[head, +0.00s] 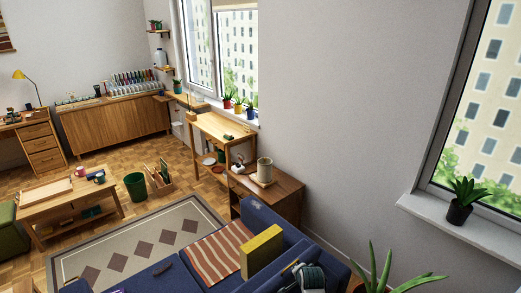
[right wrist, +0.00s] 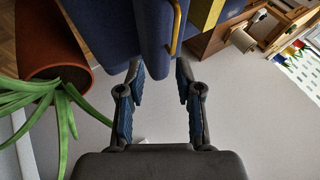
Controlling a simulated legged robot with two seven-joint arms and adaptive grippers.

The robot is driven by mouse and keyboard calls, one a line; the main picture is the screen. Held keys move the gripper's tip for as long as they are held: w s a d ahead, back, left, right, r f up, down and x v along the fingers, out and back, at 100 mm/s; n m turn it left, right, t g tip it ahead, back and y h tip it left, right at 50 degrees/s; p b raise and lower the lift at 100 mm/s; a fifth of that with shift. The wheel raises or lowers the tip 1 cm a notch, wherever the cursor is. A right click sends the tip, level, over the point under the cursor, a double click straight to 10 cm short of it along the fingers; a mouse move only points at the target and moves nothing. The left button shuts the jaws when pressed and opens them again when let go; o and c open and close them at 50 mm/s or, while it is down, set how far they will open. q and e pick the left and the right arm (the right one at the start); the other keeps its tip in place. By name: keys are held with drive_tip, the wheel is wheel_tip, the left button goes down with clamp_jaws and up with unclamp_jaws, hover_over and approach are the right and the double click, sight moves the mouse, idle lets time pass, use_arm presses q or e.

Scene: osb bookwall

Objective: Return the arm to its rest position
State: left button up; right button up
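My right gripper (right wrist: 159,75) shows in the right wrist view with its two fingers spread wide apart. Nothing is held between them; the blue sofa (right wrist: 110,30) and the pale wall lie behind the gap. In the head view a dark shape with teal parts (head: 310,279) at the bottom edge, by the sofa's back, appears to be part of my right arm or gripper. My left gripper does not show in either view.
The blue sofa (head: 262,217) with a yellow cushion (head: 261,251) and striped blanket (head: 217,249) is close below. A potted plant (head: 378,270) stands right of it, its terracotta pot (right wrist: 50,45) near the right gripper. A wooden cabinet (head: 285,196) stands beyond.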

drive_tip(key=s+d+f+n+g, duration=0.1)
drive_tip(key=s+d+f+n, duration=0.1)
drive_tip(key=s+f, duration=0.35)
drive_tip(key=s+d+f+n, duration=0.1)
drive_tip(key=s+f+n, duration=0.1)
drive_tip(key=s, duration=0.7)
drive_tip(key=s+d+f+n+g, duration=0.1)
drive_tip(key=s+d+f+n, duration=0.15)
drive_tip(key=s, duration=0.55)
drive_tip(key=s+a+n+g, duration=0.2)
drive_tip(key=s+n, duration=0.5)
drive_tip(key=s, duration=1.4)
wheel_tip(320, 180, down, 27)
drive_tip(key=s+g, duration=0.2)
drive_tip(key=s, duration=0.1)
drive_tip(key=s+d+f, duration=0.3)
drive_tip(key=s+f, duration=1.1)
drive_tip(key=s, duration=0.1)
drive_tip(key=shift+s+f+g, duration=0.15)
drive_tip(key=shift+s+g, duration=0.2)
drive_tip(key=shift+g, duration=0.05)
drive_tip(key=shift+d, duration=0.1)
drive_tip(key=shift+w, duration=0.1)
